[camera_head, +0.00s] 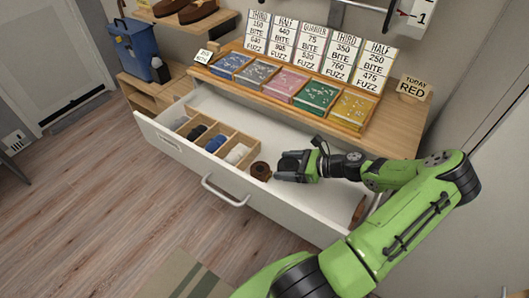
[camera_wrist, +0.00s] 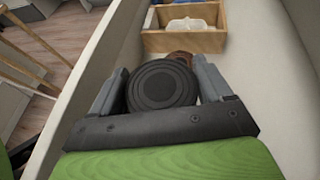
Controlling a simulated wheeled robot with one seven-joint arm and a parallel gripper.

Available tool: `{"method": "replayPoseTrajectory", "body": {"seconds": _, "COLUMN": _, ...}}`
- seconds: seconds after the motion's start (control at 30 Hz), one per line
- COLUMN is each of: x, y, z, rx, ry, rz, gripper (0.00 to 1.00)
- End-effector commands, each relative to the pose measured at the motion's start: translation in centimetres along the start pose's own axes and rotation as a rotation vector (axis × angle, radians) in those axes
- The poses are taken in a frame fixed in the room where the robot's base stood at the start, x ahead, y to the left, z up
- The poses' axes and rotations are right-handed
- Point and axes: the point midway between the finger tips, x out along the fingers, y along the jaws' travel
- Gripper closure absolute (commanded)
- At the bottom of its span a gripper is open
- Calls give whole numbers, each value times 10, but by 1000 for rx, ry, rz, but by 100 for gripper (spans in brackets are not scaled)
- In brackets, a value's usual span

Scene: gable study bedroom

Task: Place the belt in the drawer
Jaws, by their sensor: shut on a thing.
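A dark round coil with concentric rings, which looks like the rolled belt (camera_wrist: 162,85), sits between the two fingers of my gripper (camera_head: 285,166) in the wrist view. My gripper is shut on it. In the head view the coil is a dark shape at the fingers, partly hidden by them. The drawer (camera_head: 224,189) is pulled open, and my gripper is low over its middle. I cannot tell whether the coil touches the drawer floor. A brown coil (camera_head: 260,171) lies in the drawer just left of my gripper; it shows partly behind the held coil in the wrist view (camera_wrist: 181,56).
A wooden divider (camera_head: 190,116) at the drawer's left holds dark, blue and white rolled items. A brown item (camera_head: 358,211) lies at the drawer's right end. Signs and several coloured trays (camera_head: 287,85) stand on the top above. Bare drawer floor (camera_head: 310,205) shows near my gripper.

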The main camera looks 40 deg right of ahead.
Motion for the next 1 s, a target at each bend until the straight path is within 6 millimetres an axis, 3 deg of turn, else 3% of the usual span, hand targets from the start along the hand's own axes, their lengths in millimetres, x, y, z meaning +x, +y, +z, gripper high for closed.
{"method": "replayPoseTrajectory", "body": {"seconds": 0.3, "x": 23, "y": 0, "z": -55, "rx": 1, "ry": -2, "rz": 1, "gripper": 57}}
{"method": "replayPoseTrajectory", "body": {"seconds": 0.6, "x": 40, "y": 0, "z": -97, "rx": 0, "ry": -2, "rz": 0, "gripper": 57}}
{"method": "replayPoseTrajectory", "body": {"seconds": 0.8, "x": 40, "y": 0, "z": -98, "rx": 0, "ry": 2, "rz": 1, "gripper": 57}}
{"method": "replayPoseTrajectory", "body": {"seconds": 0.83, "x": 40, "y": 1, "z": -99, "rx": 0, "ry": 3, "rz": 1, "gripper": 17}}
{"method": "replayPoseTrajectory", "body": {"seconds": 0.93, "x": 40, "y": 1, "z": -98, "rx": 0, "ry": 3, "rz": 1, "gripper": 1}}
{"method": "replayPoseTrajectory", "body": {"seconds": 1.0, "x": 40, "y": 1, "z": -98, "rx": 0, "ry": 2, "rz": 1, "gripper": 0}}
